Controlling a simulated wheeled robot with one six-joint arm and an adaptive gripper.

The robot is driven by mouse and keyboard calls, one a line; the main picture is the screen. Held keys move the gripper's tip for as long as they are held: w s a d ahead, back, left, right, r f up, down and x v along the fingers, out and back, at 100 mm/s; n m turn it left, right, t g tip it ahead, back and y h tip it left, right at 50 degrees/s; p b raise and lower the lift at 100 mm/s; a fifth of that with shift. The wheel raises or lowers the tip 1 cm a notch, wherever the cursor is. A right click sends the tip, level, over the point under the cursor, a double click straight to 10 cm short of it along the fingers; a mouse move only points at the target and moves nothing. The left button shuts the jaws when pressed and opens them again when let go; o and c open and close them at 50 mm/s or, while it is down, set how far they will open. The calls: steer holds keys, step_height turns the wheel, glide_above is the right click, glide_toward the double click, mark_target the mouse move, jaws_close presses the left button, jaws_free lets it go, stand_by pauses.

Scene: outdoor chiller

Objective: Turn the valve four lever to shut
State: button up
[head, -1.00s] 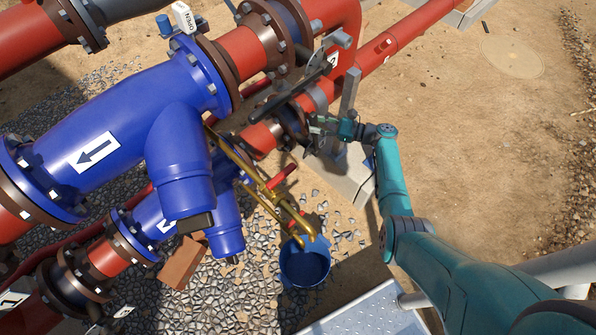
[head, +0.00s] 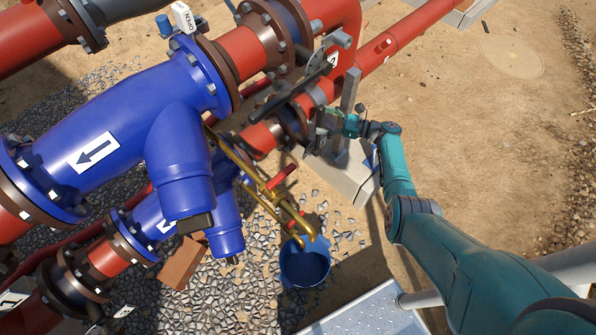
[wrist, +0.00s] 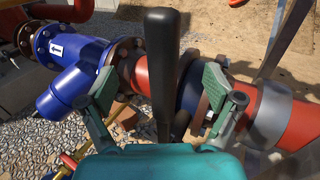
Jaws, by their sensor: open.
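A black valve lever (head: 290,94) lies slantwise by the red pipes in the head view. In the wrist view a black lever (wrist: 162,70) runs upright through the middle, between my spread fingers. I cannot read a valve number on it. My gripper (head: 325,124) is open beside the flanged valve (head: 291,120) on the lower red pipe. In the wrist view its green finger pads stand either side of the lever, apart from each other, and my gripper (wrist: 160,88) holds nothing. The lever's lower end is partly hidden by my gripper body.
Blue strainers (head: 110,125) sit left on the pipes. A grey upright post (head: 348,98) on a concrete block (head: 345,172) stands close to my gripper. Brass fittings (head: 262,185) hang above a blue bucket (head: 305,265). Bare ground lies open at the right.

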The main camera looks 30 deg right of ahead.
steer(key=v, duration=0.7)
stand_by(0.3)
steer(key=shift+s+d, duration=0.1)
steer(key=v, duration=1.1)
steer(key=shift+s+d, duration=0.3)
steer(key=shift+f, duration=0.15)
